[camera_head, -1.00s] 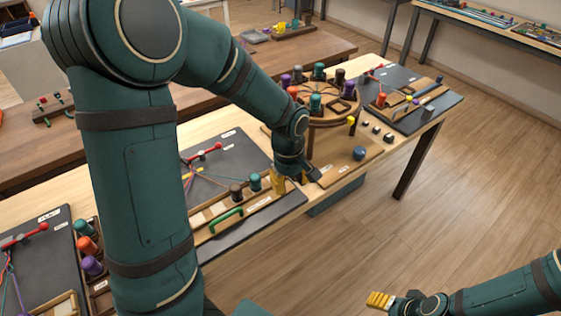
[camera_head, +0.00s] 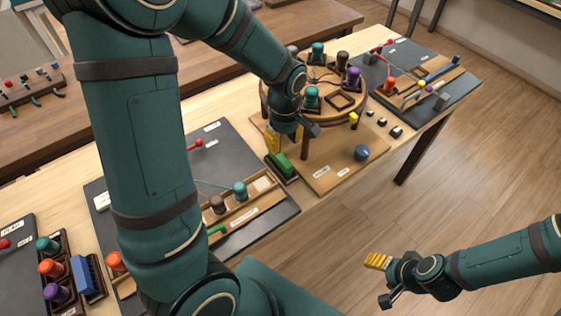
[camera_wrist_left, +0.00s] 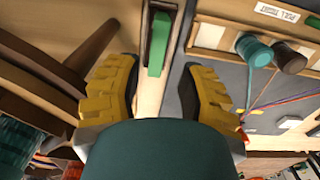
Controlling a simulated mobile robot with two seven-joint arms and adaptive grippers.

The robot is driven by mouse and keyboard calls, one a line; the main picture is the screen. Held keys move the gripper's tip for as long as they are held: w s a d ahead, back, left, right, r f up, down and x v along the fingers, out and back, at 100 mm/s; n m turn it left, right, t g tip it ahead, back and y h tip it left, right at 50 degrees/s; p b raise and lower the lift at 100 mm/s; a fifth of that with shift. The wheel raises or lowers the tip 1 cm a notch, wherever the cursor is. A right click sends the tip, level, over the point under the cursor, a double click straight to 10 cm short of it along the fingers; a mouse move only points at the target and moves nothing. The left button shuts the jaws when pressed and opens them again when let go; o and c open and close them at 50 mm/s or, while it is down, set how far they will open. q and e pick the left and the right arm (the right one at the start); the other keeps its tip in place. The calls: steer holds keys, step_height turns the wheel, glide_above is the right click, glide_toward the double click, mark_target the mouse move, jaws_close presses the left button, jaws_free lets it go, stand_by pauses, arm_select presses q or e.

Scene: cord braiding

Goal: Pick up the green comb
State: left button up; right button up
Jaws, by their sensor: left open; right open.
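The green comb (camera_head: 282,167) sits in a dark holder at the left edge of the light wooden board in the head view. In the left wrist view the green comb (camera_wrist_left: 158,42) shows as a narrow strip just beyond the space between the fingers. My left gripper (camera_head: 285,140) is open and empty, close above and behind the comb, with its yellow fingers on either side of the comb's line in the wrist view (camera_wrist_left: 158,88). My right gripper (camera_head: 378,261) is open and empty, out over the floor right of the table.
A round wooden stand (camera_head: 335,112) with several coloured bobbins is beside my left gripper. A dark board (camera_head: 262,222) with bobbins and a tray lies to the left. A blue comb (camera_head: 84,275) stands at the far left. The floor (camera_head: 460,170) is clear.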

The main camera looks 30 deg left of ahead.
mark_target(284, 160)
arm_select(q)
step_height(284, 160, down, 10)
steer(key=shift+f+b, duration=0.25)
steer(key=shift+b, duration=0.95)
steer(key=shift+c, duration=0.4)
jaws_close()
